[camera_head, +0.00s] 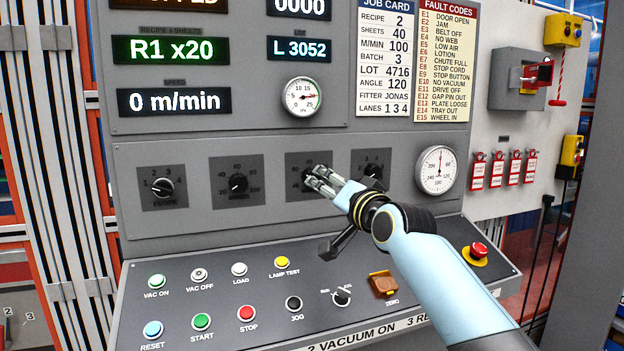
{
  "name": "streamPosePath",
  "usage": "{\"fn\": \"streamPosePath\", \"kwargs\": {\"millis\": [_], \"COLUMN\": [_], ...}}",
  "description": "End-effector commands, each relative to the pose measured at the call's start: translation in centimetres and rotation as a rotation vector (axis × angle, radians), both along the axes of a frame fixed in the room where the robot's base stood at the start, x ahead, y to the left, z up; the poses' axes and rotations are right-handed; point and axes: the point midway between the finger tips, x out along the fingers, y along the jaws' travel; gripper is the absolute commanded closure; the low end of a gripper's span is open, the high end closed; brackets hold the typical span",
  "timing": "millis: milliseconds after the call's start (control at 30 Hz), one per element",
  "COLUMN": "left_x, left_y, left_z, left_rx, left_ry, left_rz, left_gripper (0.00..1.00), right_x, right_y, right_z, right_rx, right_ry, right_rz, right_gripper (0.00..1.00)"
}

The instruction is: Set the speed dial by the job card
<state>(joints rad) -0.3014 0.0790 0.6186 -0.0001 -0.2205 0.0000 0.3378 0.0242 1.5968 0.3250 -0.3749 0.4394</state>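The job card (385,60) at the top reads M/MIN 100, RECIPE 2 and SHEETS 40. A row of dials sits on the grey panel. The third dial (293,161) is partly covered by my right gripper (312,178), whose fingertips are at its dark knob; its label is hidden. I cannot tell whether the fingers touch or grip the knob. The second dial (238,183) has a scale up to 100 and its label is too blurred to read surely. The speed display (174,101) reads 0 m/min. My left gripper is not in view.
The first dial (163,187) and fourth dial (371,165) flank the middle ones; my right arm runs just below the fourth. Below is a sloped button desk with a red stop mushroom (479,250) and an orange zero cover (383,284). Two gauges show above and right.

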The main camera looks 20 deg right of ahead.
Motion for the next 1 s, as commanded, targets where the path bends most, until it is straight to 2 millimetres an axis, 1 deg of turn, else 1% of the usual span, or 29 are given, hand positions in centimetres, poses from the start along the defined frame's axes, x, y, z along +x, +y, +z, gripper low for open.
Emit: {"fn": "streamPosePath", "kwargs": {"millis": [33, 200, 300, 400, 533, 800, 867, 1000], "left_x": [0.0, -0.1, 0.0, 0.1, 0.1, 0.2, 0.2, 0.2], "left_y": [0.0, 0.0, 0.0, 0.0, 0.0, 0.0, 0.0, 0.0], "left_z": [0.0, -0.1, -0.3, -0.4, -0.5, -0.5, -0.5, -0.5], "left_rx": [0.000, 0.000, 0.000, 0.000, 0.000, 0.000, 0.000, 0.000], "left_ry": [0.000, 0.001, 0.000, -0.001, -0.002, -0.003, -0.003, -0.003], "left_rz": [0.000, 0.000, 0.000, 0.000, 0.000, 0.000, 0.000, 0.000], "left_gripper": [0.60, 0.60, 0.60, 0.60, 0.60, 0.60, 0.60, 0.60], "right_x": [1.2, 4.5, 6.0, 7.1, 7.7, 7.8, 7.8, 7.8], "right_y": [0.1, 0.5, 0.7, 0.8, 0.9, 0.9, 0.9, 0.9], "right_z": [0.2, 0.0, 0.0, 0.0, 0.0, 0.0, 0.0, 0.0], "right_rx": [0.001, 0.000, 0.000, -0.001, -0.002, -0.002, -0.002, -0.002], "right_ry": [-0.001, 0.001, -0.001, 0.000, 0.000, 0.000, 0.000, 0.000], "right_rz": [0.000, 0.001, 0.001, 0.000, 0.000, -0.001, -0.001, -0.001], "right_gripper": [0.40, 0.40, 0.40, 0.40, 0.40, 0.40, 0.46, 0.65]}}
